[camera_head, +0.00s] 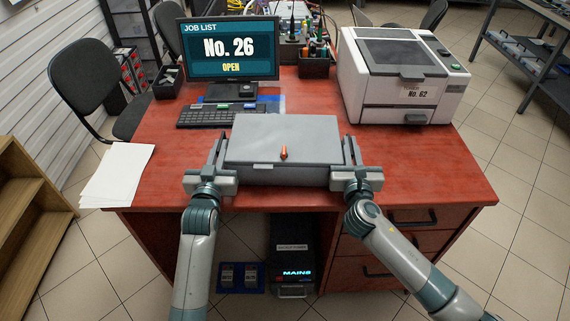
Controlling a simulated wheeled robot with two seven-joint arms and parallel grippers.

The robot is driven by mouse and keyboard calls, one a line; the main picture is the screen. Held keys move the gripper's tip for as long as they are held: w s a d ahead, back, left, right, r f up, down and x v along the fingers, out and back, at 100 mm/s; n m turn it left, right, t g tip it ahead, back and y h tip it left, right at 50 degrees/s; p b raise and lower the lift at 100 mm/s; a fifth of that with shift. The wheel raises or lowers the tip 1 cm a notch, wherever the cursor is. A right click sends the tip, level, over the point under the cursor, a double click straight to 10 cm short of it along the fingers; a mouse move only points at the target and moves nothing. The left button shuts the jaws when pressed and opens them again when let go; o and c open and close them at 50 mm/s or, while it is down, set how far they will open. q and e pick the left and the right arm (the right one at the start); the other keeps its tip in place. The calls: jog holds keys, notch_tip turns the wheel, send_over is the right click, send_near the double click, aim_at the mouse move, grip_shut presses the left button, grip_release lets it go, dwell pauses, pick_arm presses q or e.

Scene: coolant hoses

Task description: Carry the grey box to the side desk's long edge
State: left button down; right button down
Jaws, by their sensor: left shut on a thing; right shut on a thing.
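The grey box (282,135) has a closed flat lid and is at the front middle of the red desk (430,170), near its long front edge. A small orange pointed piece (283,153) shows on it near the front of the lid. My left gripper (217,155) is shut on the box's left side. My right gripper (350,155) is shut on its right side. The box looks level. I cannot tell whether its underside touches the desk top.
A keyboard (222,115) and a monitor (228,50) stand behind the box. A white machine marked No. 62 (405,75) is at the back right. White papers (118,172) lie at the left edge. A chair (88,80) stands left. The desk's right front is clear.

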pick_arm(q)
jog(key=shift+f+b, duration=0.3)
pick_arm(e)
jog(key=shift+f, duration=0.3)
pick_arm(q)
jog(key=c, duration=1.9)
grip_release()
jog(key=shift+c, duration=0.2)
pick_arm(e)
jog(key=c, duration=1.9)
grip_release()
jog(key=shift+c, duration=0.2)
pick_arm(q)
jog(key=shift+o, duration=0.2)
pick_arm(e)
jog(key=shift+o, duration=0.2)
